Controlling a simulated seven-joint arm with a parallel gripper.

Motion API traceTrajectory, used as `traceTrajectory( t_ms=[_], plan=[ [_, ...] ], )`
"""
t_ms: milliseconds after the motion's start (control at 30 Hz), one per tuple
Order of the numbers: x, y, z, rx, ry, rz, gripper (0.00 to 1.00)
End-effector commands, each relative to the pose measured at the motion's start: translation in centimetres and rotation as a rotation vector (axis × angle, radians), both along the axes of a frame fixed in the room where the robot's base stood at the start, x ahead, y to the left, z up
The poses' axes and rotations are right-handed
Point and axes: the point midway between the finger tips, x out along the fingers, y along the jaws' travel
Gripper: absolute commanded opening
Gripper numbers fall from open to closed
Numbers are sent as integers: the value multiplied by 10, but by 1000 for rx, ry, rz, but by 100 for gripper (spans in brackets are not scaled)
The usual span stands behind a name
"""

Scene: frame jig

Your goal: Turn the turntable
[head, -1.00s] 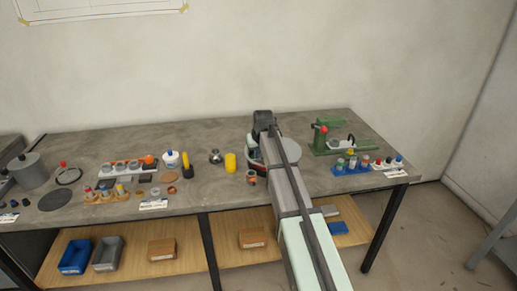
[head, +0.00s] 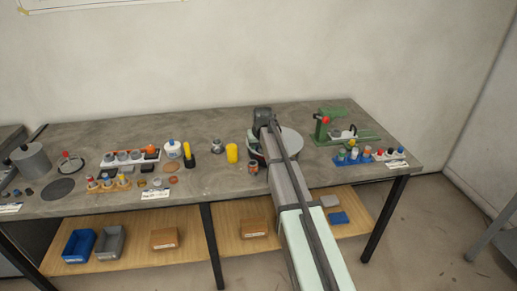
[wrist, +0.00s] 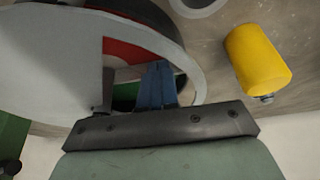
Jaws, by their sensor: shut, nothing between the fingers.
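The turntable is a grey round disc (head: 291,143) on the bench, right of centre in the head view. My arm covers its left and middle part. In the wrist view the grey disc (wrist: 45,65) fills the left side, with red, white and dark green areas near its rim. My gripper's blue fingers (wrist: 155,85) are together, with nothing between them, and appear over or beside the disc's edge. A grey upright piece (wrist: 108,88) stands left of the fingers. I cannot tell whether the fingers touch anything. In the head view my fingertips are hidden.
A yellow cylinder (head: 232,153) stands left of the turntable and shows in the wrist view (wrist: 257,60). A small brown-grey jar (head: 253,167) stands near my arm. A green fixture (head: 325,125) and a blue rack (head: 352,158) are to the right.

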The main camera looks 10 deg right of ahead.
Motion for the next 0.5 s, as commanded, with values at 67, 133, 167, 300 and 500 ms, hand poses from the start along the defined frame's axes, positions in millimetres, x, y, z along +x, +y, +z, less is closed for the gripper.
traceTrajectory(
  t_ms=[67, 133, 167, 300, 500],
  plan=[
    [2, 1, 0, 0, 0, -13, 0],
    [3, 1, 0, 0, 0, -26, 0],
    [3, 1, 0, -1, 0, -28, 0],
    [4, 1, 0, -1, 0, -41, 0],
    [5, 2, 0, -1, 0, -62, 0]
  ],
)
